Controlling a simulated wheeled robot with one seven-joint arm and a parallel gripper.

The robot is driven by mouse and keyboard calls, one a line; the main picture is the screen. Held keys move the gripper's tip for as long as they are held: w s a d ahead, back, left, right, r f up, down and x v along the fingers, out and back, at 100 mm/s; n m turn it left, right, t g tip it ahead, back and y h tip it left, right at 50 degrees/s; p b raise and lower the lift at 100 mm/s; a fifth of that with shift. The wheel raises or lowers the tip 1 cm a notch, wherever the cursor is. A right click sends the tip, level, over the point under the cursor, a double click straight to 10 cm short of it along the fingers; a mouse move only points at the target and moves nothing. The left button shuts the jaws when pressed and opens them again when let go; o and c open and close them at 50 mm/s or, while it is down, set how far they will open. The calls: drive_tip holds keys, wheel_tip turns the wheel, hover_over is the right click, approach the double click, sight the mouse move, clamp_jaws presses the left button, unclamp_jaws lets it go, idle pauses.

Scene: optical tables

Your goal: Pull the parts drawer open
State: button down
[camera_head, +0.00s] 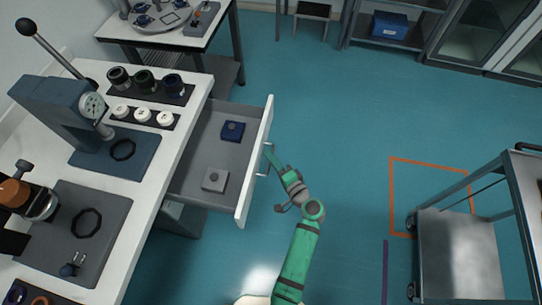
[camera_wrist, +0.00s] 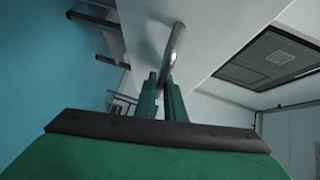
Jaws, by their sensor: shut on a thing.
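The parts drawer (camera_head: 211,145) stands pulled out from under the white-topped bench, its grey inside showing. My gripper (camera_head: 269,150) is at the outer side of the drawer front, shut on the handle. In the wrist view my two green fingers (camera_wrist: 161,98) close at the handle bar (camera_wrist: 172,50), beside the white drawer front (camera_wrist: 205,35). The exact contact is small and partly hidden.
The bench top (camera_head: 150,200) holds a press (camera_head: 65,110), dark-ringed lenses (camera_head: 146,82) and white caps (camera_head: 143,115). A metal cart (camera_head: 455,250) stands at the right near an orange floor outline (camera_head: 392,195). The teal floor between is clear.

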drive_tip(key=c, duration=1.8)
unclamp_jaws()
drive_tip(key=shift+c, duration=0.2)
drive_tip(key=v, duration=1)
drive_tip(key=shift+s+d, duration=0.25)
drive_tip(key=shift+s, duration=0.1)
